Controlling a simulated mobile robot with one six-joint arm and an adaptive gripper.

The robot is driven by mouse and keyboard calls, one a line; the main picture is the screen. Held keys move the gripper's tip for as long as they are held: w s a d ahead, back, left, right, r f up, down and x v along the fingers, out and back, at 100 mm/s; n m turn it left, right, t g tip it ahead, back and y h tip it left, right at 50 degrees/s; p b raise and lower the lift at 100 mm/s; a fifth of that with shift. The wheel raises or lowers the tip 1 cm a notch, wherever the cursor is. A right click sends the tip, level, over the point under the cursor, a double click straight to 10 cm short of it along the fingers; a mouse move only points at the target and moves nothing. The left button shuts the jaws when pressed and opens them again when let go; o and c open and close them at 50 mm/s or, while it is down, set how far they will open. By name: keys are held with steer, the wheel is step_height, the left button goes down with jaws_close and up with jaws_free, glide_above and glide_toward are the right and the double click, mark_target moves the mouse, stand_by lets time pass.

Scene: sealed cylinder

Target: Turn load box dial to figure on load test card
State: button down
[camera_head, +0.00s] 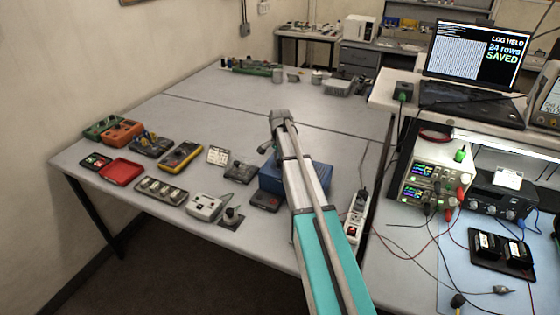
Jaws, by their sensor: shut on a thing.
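My arm reaches over the table from the lower right, and my gripper (265,148) shows only as a small dark part at its far end. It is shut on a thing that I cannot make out. A small pale card (217,155) with print stands left of it, and a dark box (241,172) lies just below it. I cannot tell which unit is the load box. A black instrument with knobs (493,200) stands on the right bench with a white card (508,178) on it. The figures on both cards are too small to read.
The left table holds several small instruments, a red tray (121,169), a pale box (206,205) and a dark knob on a plate (232,216). A blue box (282,180) lies partly behind my arm. A laptop (472,62) stands at right. The table's middle is clear.

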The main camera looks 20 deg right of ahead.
steer(key=n, duration=0.3)
steer(key=shift+n, duration=0.3)
steer(key=n, duration=0.3)
steer(key=shift+s+n, duration=0.1)
steer(key=shift+n, duration=0.3)
steer(key=n, duration=0.3)
steer(key=shift+d+n, duration=0.1)
steer(key=shift+n, duration=2.1)
steer(key=shift+c, duration=1.5)
jaws_free()
steer(key=shift+m, duration=0.4)
